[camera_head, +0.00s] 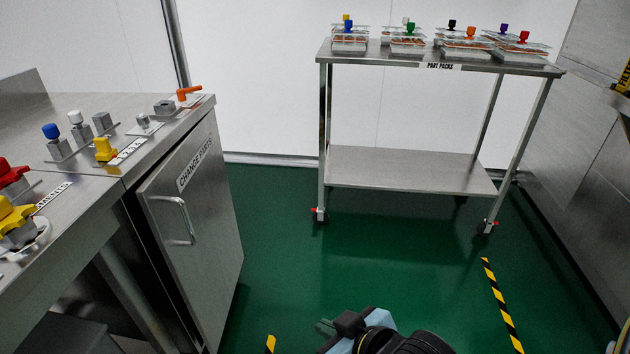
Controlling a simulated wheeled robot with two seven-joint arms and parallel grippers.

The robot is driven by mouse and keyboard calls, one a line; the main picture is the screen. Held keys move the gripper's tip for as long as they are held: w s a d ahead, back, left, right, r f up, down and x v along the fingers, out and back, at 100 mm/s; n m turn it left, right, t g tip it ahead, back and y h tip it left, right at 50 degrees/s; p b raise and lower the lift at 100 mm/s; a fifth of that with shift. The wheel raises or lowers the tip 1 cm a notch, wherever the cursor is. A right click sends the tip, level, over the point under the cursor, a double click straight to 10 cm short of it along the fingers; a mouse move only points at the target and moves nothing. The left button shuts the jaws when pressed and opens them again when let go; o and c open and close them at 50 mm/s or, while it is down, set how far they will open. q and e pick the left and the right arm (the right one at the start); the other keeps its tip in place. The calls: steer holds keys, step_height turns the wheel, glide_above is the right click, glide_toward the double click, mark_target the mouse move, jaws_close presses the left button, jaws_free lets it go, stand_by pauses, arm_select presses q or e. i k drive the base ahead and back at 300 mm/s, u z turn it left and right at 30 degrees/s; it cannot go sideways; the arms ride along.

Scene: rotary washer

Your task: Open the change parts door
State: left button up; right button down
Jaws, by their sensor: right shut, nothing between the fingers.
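The change parts door (205,215) is a steel panel on the cabinet at the left, with a "CHANGE PARTS" label (194,165) near its top. Its curved bar handle (187,220) stands near the left edge. The door looks flush with the cabinet front, with a dark strip along its left side. My right gripper (328,326) shows at the bottom centre, low over the green floor, right of the door and apart from the handle. It is shut and empty. My left gripper is out of view.
The cabinet top (85,110) carries several coloured knobs and an orange-handled part (187,93). A wheeled "PART PACKS" cart (410,168) stands at the back with several packs on top. Steel walls stand at the right. The green floor (285,255) between cabinet and cart is clear.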

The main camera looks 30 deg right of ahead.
mark_target(186, 202)
steer(key=u, duration=0.35)
steer(key=k, duration=0.35)
steer(key=z, duration=1.05)
steer(key=i, duration=1.5)
steer(key=u, duration=0.6)
